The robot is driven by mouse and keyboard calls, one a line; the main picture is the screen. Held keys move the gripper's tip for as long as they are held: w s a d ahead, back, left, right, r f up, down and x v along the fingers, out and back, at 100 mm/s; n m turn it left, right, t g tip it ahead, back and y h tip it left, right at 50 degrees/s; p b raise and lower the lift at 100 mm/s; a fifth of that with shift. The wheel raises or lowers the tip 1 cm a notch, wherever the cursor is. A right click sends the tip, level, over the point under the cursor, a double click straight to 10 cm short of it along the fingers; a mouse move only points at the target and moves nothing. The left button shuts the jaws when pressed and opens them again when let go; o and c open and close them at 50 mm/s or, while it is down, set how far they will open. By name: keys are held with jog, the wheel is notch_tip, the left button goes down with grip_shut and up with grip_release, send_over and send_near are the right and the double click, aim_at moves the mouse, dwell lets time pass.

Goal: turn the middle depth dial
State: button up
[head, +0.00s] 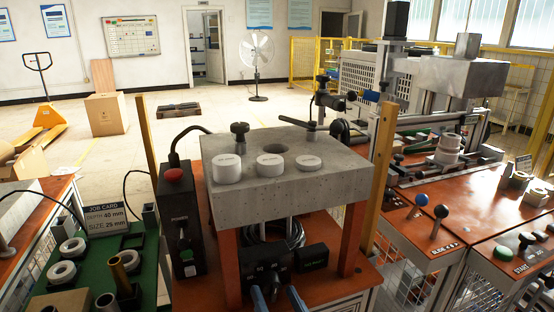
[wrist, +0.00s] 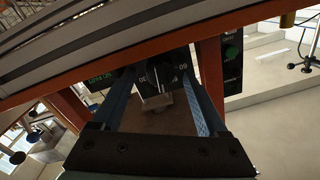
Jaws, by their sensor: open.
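A dark control box (head: 262,262) with white scale numbers sits under the grey concrete-like block of the heater. My gripper (head: 276,295) shows at the bottom of the head view, its blue fingers apart, just in front of this box. In the wrist view the black depth dial (wrist: 160,74) with white numbers around it lies between the two fingertips of my open gripper (wrist: 157,85). I cannot tell whether the fingers touch it. In the head view the dial's knob is mostly too small to make out.
A black box with green digits (head: 314,258) stands right of the dial. Orange legs (head: 354,240) flank the space under the block (head: 290,195), which carries several white rings and posts. A job card (head: 104,214) reading 40 mm and 25 mm stands at left. A black power box (head: 180,235) is left.

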jog(key=n+p, duration=0.1)
jog(key=n, duration=0.3)
jog(key=shift+r+n, duration=0.1)
jog(key=shift+n, duration=0.2)
jog(key=b+v, duration=0.2)
jog(key=v, duration=1)
jog(key=w+a+r+t+p, duration=0.1)
jog(key=r+p, duration=0.3)
jog(key=r, duration=0.7)
jog(key=w+a+r+t+h+p, duration=0.1)
jog(key=w+r+p, duration=0.2)
jog(key=r, duration=0.8)
jog(key=w+a+r+t+p, duration=0.2)
jog(key=r+p, duration=0.3)
jog(key=r, duration=0.7)
jog(key=shift+w+h, duration=0.35)
jog(key=shift+h, duration=0.05)
jog(key=shift+a, duration=0.15)
